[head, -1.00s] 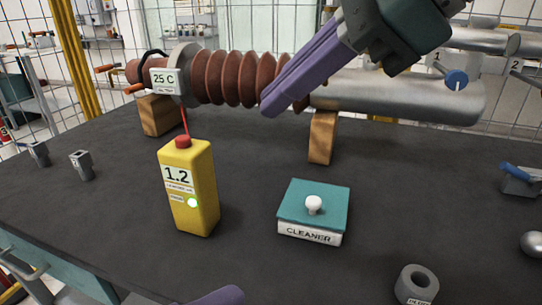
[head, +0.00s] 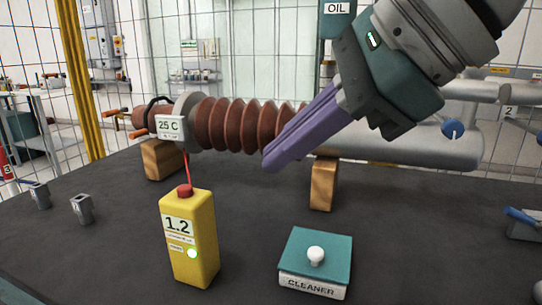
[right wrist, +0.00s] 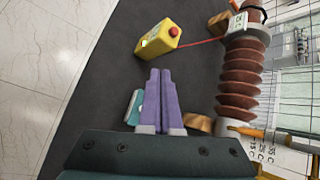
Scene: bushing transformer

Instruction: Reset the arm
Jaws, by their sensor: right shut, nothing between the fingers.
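My right gripper (head: 270,163) comes in from the upper right in the head view. Its purple fingers are shut together with nothing between them, in front of the brown ribbed bushing (head: 236,124). In the right wrist view the shut fingers (right wrist: 160,72) point over the dark table toward the yellow bottle (right wrist: 158,38). My left gripper is not in view now.
The yellow bottle (head: 190,240) marked 1.2 stands at the front, with a red line up to the 25 C gauge (head: 170,129). The teal CLEANER box (head: 315,262) is at its right. Wooden blocks (head: 323,185) support the bushing. Two small grey parts (head: 82,209) stand at left.

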